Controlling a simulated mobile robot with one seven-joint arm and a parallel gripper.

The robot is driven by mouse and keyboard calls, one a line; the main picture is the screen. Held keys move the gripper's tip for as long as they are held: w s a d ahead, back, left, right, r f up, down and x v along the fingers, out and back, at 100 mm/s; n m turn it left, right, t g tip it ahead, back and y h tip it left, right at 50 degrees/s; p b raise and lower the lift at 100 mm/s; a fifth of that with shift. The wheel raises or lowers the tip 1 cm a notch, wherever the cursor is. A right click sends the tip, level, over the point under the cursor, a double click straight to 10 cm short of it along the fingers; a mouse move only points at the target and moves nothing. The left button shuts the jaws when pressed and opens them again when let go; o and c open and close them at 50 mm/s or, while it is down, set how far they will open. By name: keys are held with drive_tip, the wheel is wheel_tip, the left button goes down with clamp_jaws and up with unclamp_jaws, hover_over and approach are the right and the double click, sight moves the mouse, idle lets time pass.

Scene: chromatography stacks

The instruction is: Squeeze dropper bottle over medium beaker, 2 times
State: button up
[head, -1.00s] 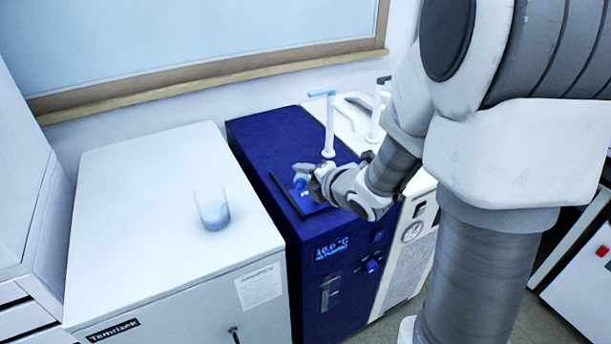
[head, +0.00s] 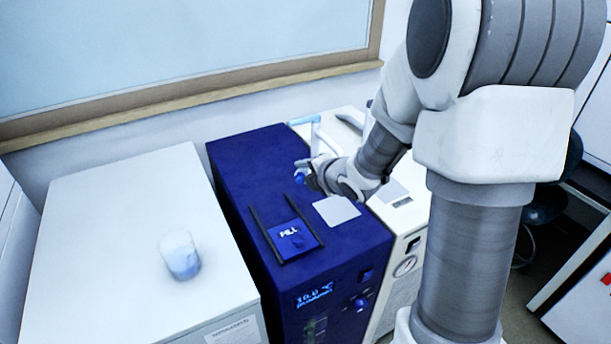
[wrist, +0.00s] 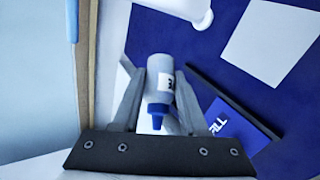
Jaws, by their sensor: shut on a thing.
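My gripper (head: 308,172) is shut on the dropper bottle and holds it raised above the dark blue unit. The beaker (head: 181,256) is clear, holds some pale blue liquid and stands upright on the white cabinet, to the left of my gripper and nearer the front.
The dark blue unit (head: 245,165) has a fill lid (head: 291,238) between two black rails. A white tap-like fixture (head: 318,135) rises behind my gripper. The white cabinet top (head: 110,210) is otherwise clear. A window sill (head: 190,92) runs along the back wall.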

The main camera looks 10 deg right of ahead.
drive_tip(key=shift+w+r+m+g+p, duration=0.3)
drive_tip(key=shift+w+p, duration=0.1)
drive_tip(key=shift+w, duration=0.15)
drive_tip(key=shift+w+r+m+g+p, duration=0.3)
drive_tip(key=shift+w+p, duration=0.05)
drive_tip(key=shift+w, duration=0.2)
drive_tip(key=shift+w+a+r+m+g+p, duration=0.15)
drive_tip(key=shift+w+a+m+g+p, duration=0.25)
drive_tip(key=shift+p, duration=0.3)
drive_tip(key=s+a+r+n+g+y+p, duration=0.1)
drive_tip(key=a+r+g+p, duration=0.5)
drive_tip(key=a, duration=0.8)
drive_tip(key=s+a+r+n+g+y+p, duration=0.1)
drive_tip(key=s+a+r+g+y+p, duration=0.2)
drive_tip(key=a+r+g+p, duration=0.4)
drive_tip(key=s+a+r+p, duration=0.1)
drive_tip(key=a+r+p, duration=0.1)
drive_tip(key=a+r, duration=0.2)
drive_tip(key=shift+a+n+p, duration=0.4)
drive_tip(key=shift+a, duration=1.1)
